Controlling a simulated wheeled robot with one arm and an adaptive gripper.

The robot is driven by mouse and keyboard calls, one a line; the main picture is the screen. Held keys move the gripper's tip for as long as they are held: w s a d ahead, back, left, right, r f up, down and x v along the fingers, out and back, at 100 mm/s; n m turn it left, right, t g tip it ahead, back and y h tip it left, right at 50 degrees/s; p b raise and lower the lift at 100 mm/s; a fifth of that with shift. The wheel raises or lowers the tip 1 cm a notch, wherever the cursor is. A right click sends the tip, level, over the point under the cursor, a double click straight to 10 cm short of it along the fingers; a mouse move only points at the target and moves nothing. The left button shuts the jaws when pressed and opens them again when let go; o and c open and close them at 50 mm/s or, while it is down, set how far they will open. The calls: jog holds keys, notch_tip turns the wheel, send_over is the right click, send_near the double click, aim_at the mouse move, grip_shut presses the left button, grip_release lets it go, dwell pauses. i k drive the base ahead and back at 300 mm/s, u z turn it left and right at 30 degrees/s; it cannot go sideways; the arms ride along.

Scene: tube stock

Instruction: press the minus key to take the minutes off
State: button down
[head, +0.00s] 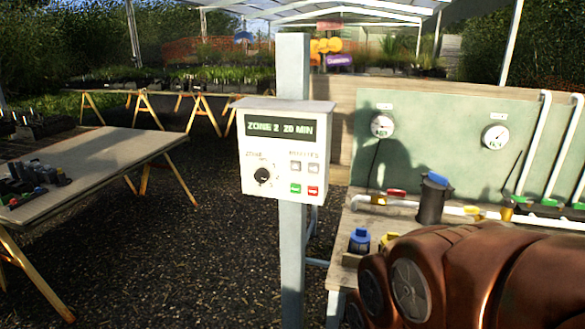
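A white control box (287,152) is fixed to a pale grey post. Its display (279,127) reads "ZONE 2 20 MIN". Under the word MINUTES are two small grey keys, a left one (295,166) and a right one (313,167). Their signs are too small to read, so I cannot tell which is the minus key. Below them are a green key (295,188) and a red key (313,191). A black zone knob (262,176) is at the left of the face. My copper-coloured arm fills the lower right; my gripper is not in view.
The post (292,250) stands on dark gravel. At right, a bench with pipes, valves, a black canister (432,200) and a blue-capped part (359,240) stands before a green board with gauges (382,125). A trestle table (95,165) is at left. Space before the box looks clear.

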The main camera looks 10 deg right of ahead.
aim_at(295, 166)
jog(key=k, duration=1.35)
jog(key=u, duration=0.8)
jog(key=i, duration=1.35)
jog(key=z, duration=0.45)
